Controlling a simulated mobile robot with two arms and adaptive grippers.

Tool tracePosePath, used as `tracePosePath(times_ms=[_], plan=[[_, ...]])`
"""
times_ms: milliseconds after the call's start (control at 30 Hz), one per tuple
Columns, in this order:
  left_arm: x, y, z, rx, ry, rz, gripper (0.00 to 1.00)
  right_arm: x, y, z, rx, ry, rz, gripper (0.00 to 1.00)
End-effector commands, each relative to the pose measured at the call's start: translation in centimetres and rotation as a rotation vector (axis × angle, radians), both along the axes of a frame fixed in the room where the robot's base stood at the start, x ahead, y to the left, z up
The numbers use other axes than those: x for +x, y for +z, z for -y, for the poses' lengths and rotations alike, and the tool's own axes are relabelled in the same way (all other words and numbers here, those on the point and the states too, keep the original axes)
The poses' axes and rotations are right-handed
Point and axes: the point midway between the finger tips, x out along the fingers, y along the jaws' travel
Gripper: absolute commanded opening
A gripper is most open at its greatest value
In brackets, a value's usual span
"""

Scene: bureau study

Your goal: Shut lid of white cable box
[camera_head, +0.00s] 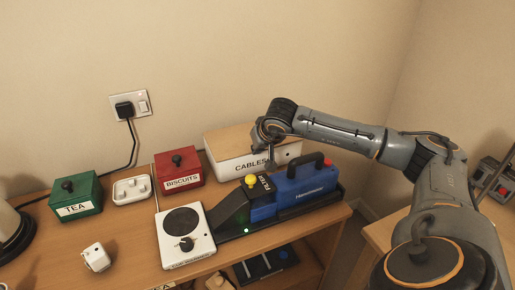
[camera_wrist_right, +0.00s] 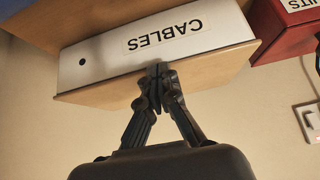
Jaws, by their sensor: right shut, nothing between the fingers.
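The white cable box (camera_head: 227,163) stands at the back of the desk, with a "CABLES" label on its front. Its wooden lid (camera_head: 228,138) lies flat across the top and looks down, with no clear gap seen. The wrist view shows the box (camera_wrist_right: 108,58) and lid (camera_wrist_right: 100,92) upside down. My right gripper (camera_head: 270,163) is shut and empty at the box's front. Its fingertips (camera_wrist_right: 159,72) overlap the lid's front edge in the wrist view; I cannot tell whether they touch. My arm hides part of the box's right side. My left gripper is not in view.
A blue case with a black handle (camera_head: 306,185) stands just in front of the box. The red biscuits box (camera_head: 178,168) is close on its left. A green tea box (camera_head: 77,196), white dish (camera_head: 132,190) and hotplate (camera_head: 186,236) stand further left.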

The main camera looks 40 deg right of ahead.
Motion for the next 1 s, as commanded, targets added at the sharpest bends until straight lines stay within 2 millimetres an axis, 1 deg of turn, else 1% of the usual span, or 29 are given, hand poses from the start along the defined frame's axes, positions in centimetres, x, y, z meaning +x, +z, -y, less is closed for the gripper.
tracePosePath(times_ms=[33,133,267,500,700,833,1000], plan=[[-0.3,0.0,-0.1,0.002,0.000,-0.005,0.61,0.0,0.0,0.0,0.000,0.000,0.000,0.00],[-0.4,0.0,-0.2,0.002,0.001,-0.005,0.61,-0.3,0.5,0.0,0.000,0.000,0.001,0.00],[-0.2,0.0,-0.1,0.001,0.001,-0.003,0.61,-1.3,1.9,-0.3,-0.002,0.000,0.001,0.00],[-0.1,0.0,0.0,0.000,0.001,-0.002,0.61,-4.3,6.1,-1.3,-0.003,0.000,0.003,0.00],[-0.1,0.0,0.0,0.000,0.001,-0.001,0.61,-6.1,8.6,-1.9,-0.001,0.000,0.003,0.00],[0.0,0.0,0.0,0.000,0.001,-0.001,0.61,-6.8,9.4,-2.1,-0.001,-0.001,0.001,0.00],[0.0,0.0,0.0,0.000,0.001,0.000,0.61,-6.9,9.6,-2.2,0.000,0.000,0.000,0.00]])
